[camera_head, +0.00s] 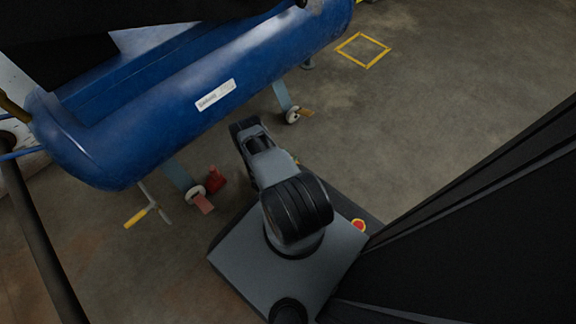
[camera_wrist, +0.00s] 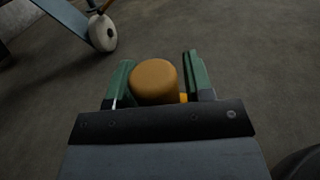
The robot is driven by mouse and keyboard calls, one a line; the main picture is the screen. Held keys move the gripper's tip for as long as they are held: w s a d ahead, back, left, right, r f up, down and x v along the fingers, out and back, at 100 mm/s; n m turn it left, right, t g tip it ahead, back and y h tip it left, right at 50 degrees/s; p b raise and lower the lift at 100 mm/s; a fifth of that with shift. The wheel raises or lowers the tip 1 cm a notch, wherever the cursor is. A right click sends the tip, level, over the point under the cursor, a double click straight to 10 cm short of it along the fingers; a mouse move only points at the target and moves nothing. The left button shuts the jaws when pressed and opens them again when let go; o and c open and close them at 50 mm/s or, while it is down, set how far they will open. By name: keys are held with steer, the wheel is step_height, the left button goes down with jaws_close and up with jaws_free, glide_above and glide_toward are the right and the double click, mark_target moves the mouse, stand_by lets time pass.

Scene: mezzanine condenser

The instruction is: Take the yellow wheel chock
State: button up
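In the wrist view, a rounded yellow-orange knob (camera_wrist: 155,82) stands between the two green fingers of my gripper (camera_wrist: 160,68). I take it for the top of the yellow wheel chock; a small brighter yellow bit shows low by the right finger. The knob is close to the left finger, and a narrow gap shows at the right finger. The gripper is open around it. The rest of the chock is hidden behind the gripper body.
A blue tank (camera_head: 190,90) on wheeled legs stands close by, overhanging the floor. One caster (camera_head: 292,116) is near my arm. A red chock (camera_head: 216,178) sits by another caster (camera_head: 195,192). A yellow-handled bar (camera_head: 140,216) is at left.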

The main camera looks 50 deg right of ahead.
jaws_close()
stand_by(0.5)
